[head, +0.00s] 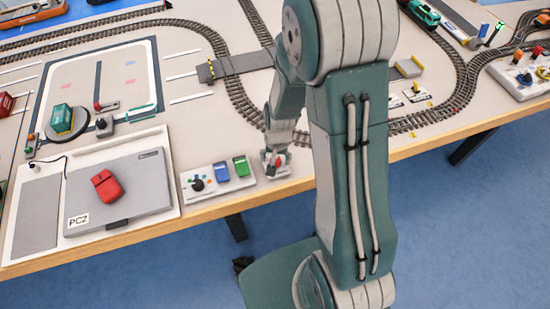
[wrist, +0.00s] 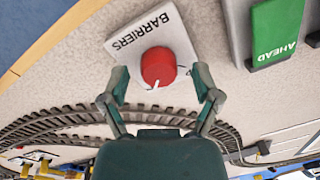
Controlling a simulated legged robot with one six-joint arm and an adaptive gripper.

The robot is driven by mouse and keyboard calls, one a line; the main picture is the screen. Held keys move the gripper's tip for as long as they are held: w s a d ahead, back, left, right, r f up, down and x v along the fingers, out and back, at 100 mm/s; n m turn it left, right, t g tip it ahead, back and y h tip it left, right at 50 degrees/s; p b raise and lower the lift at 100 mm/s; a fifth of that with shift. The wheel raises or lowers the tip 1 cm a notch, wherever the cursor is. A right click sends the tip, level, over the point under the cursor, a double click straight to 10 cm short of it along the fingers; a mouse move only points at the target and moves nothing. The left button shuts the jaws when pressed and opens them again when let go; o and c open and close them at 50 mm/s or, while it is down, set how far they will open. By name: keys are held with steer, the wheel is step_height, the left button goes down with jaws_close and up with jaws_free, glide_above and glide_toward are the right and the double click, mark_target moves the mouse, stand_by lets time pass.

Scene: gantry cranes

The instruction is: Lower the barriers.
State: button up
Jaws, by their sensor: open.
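In the wrist view a red round knob (wrist: 158,64) with a white pointer mark sits on a pale plate labelled BARRIERS (wrist: 143,32). My gripper (wrist: 160,80) is open, with one finger on each side of the knob. Small gaps seem to show between the fingers and the knob, so it is not gripped. In the head view my gripper (head: 275,158) is down at the plate near the table's front edge, and largely hides the knob. A yellow-and-black striped barrier piece (head: 210,70) stands by the grey road crossing (head: 240,65); its exact angle is too small to tell.
A control box with blue and green levers (head: 218,178) lies just left of my gripper; its green AHEAD lever (wrist: 277,32) shows in the wrist view. Curved train track (head: 240,100) runs behind my gripper.

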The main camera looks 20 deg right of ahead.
step_height(320, 180, up, 12)
steer(key=shift+d+f, duration=0.2)
steer(key=shift+d, duration=0.05)
steer(key=shift+s+r, duration=0.1)
stand_by(0.5)
step_height(320, 180, up, 10)
steer(key=n+t, duration=0.2)
glide_above(277, 160)
steer(key=s, duration=0.4)
steer(key=s+r+n+t, duration=0.3)
steer(key=s+r, duration=0.5)
steer(key=s, duration=0.2)
steer(key=shift+a+r+h, duration=0.15)
steer(key=shift+a+h, duration=0.1)
steer(key=shift+h, duration=0.05)
stand_by(0.8)
